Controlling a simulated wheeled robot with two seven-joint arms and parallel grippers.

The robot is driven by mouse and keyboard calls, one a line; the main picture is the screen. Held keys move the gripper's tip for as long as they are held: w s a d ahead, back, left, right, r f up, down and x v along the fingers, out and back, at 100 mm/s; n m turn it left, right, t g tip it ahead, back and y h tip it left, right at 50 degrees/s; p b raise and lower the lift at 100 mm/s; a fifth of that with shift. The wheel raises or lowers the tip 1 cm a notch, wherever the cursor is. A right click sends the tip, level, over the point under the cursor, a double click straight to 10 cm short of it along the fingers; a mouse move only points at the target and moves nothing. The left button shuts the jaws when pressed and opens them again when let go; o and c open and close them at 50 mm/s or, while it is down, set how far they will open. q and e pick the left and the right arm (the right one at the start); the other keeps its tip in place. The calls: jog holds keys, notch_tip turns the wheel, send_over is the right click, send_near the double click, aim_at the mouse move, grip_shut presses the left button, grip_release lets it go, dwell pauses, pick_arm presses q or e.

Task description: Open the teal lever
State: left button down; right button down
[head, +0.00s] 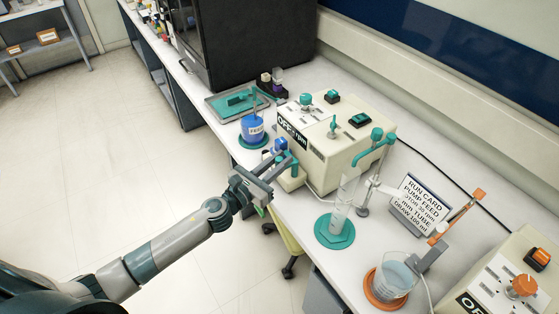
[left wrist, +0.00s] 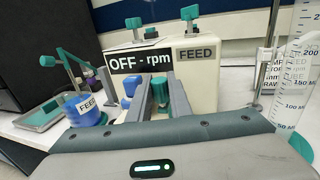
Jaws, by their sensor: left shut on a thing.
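The teal lever (left wrist: 160,93) shows in the left wrist view between the two fingers, at the front of the cream pump box (left wrist: 205,82). My left gripper (left wrist: 160,88) is shut on this teal lever. In the head view my left gripper (head: 285,164) reaches the near front of the pump box (head: 345,158), beside a blue part (head: 280,145). The fingers hide most of the lever there. The box front reads "OFF - rpm" and "FEED". My right gripper is in neither view.
A blue FEED bottle (head: 253,130) stands left of the pump, in front of a teal tray (head: 228,106). A measuring cylinder (head: 342,205) stands on a teal base to the right. A run card (head: 418,207), a beaker (head: 393,281) and an orange-knobbed pump (head: 510,290) are further right.

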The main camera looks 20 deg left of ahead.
pick_arm(q)
jog(key=shift+s+d+n+g+y, duration=0.2)
jog(key=shift+d+n+y, duration=0.65)
jog(key=shift+n+y, duration=1.35)
jog(key=shift+s+d+n+g+y, duration=0.2)
jog(key=shift+d+n+y, duration=0.9)
jog(key=shift+y, duration=2.05)
jog(key=shift+s+d+n+g+y, duration=0.15)
jog(key=shift+d+n+y, duration=0.4)
jog(key=shift+n+y, duration=1.8)
jog(key=shift+m+y, duration=0.3)
jog(key=shift+m, duration=0.05)
jog(key=c, duration=1.6)
grip_release()
jog(key=shift+w, duration=0.1)
